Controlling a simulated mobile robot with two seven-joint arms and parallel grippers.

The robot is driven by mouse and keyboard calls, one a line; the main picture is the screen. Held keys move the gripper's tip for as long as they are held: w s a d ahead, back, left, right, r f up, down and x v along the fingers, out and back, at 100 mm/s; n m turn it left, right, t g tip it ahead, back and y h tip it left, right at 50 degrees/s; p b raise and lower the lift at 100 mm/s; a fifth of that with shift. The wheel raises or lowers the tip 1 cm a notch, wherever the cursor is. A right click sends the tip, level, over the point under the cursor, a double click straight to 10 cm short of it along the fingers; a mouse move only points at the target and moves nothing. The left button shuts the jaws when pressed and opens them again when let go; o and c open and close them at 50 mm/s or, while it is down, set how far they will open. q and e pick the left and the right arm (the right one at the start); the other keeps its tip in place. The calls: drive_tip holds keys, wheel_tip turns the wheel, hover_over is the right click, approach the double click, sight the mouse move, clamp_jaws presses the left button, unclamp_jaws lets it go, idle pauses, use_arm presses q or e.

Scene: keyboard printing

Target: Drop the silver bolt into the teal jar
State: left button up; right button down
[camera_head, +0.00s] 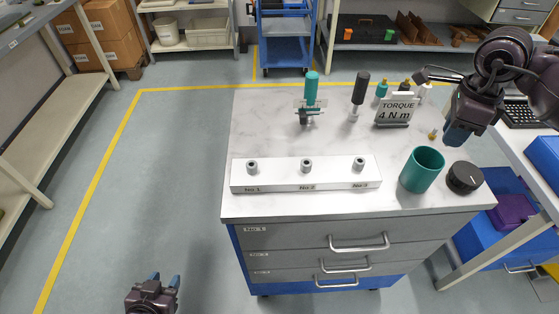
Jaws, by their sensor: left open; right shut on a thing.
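The teal jar (422,170) stands upright and open-topped at the right front of the marble worktop. My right gripper (456,138) is above the worktop, beyond the jar and to its right. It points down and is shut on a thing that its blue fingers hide. I cannot make out a silver bolt for certain. A small brass-coloured piece (433,134) shows just left of that gripper, and I cannot tell whether the two touch. My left gripper (164,278) is open and empty, low over the floor in front of the bench, at left.
A white block (306,182) marked No.1 to No.3 carries three grey cylinders. A black knob (465,178) is right of the jar. Behind stand a teal-handled tool (311,90), a black-handled tool (360,88) and a torque sign (397,108). Worktop between block and sign is clear.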

drive_tip(key=c, duration=1)
unclamp_jaws()
drive_tip(key=shift+f, duration=0.15)
wheel_tip(320, 180, up, 11)
drive_tip(key=shift+f, duration=0.1)
